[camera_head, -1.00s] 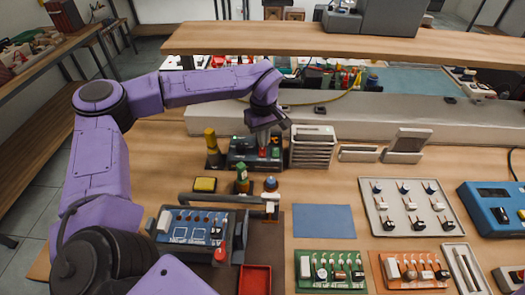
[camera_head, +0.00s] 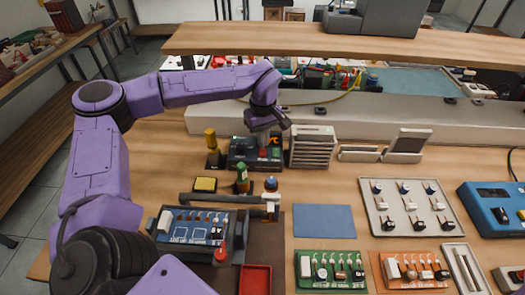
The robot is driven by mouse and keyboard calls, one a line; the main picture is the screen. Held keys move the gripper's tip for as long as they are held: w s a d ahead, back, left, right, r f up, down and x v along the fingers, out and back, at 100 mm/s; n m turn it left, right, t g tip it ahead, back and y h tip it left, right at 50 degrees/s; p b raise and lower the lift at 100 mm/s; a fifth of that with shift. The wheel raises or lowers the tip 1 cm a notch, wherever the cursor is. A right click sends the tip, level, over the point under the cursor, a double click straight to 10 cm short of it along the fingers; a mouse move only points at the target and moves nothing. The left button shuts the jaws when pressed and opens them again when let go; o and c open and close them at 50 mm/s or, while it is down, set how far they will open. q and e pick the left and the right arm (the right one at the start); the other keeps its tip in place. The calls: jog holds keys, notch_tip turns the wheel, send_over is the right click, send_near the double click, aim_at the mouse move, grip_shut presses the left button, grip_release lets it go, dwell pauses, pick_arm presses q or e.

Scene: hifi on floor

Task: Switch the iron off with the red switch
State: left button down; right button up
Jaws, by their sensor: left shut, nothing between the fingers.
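The soldering iron's station (camera_head: 243,158) is a dark box towards the back of the bench. Its red switch (camera_head: 263,153) shows on the front, just below my left gripper. My left gripper (camera_head: 263,141) is shut and empty, pointing down at the station from above. It hides part of the station's top and front. I cannot tell whether the fingertips touch the switch. The switch's on or off position is too small to tell. My right gripper is not in view.
A stack of grey trays (camera_head: 312,148) stands close to the right of the station. In front are a yellow sponge (camera_head: 205,184) and a holder with a blue circuit board (camera_head: 192,227). A blue mat (camera_head: 323,220) lies clear.

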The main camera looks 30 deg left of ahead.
pick_arm(q)
jog(key=shift+s+f+b, duration=0.1)
jog(key=shift+f+b, duration=0.3)
jog(key=shift+f, duration=0.6)
dwell(0.8)
jog(key=shift+r, duration=0.1)
notch_tip(320, 180, up, 2)
jog(key=p, duration=0.2)
jog(key=shift+p, duration=0.3)
notch_tip(320, 180, up, 5)
jog(key=p, duration=0.5)
jog(key=shift+p, duration=0.3)
jog(key=shift+a, duration=0.1)
